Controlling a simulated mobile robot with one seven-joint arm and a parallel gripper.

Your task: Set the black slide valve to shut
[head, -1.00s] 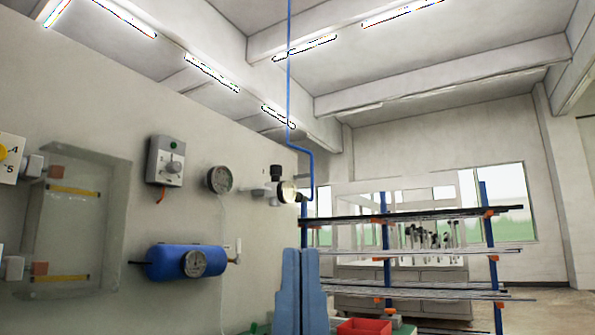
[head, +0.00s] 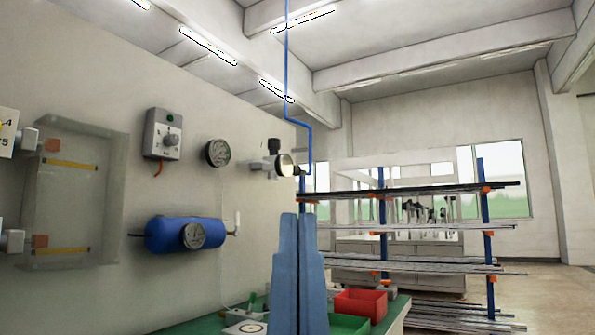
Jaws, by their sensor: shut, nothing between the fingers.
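I cannot pick out the black slide valve for certain in the head view. A pale wall fitting (head: 262,167) has a black block (head: 274,146) on top and a round gauge (head: 285,165) at its right, joined to a blue pipe. Whether that block is the valve, I cannot tell. My gripper (head: 298,216) stands upright at the bottom centre, its two blue fingers together with nothing between them. It shows below the fitting and gauge, apart from them in the picture. It hides part of the green bench behind it.
The wall holds a grey switch box (head: 162,134), a gauge (head: 217,153), a blue tank (head: 170,234) and a clear-fronted case (head: 75,195). A red bin (head: 361,303) and green tray (head: 349,325) sit on the green bench (head: 391,312). A rack (head: 382,208) of rods stands right.

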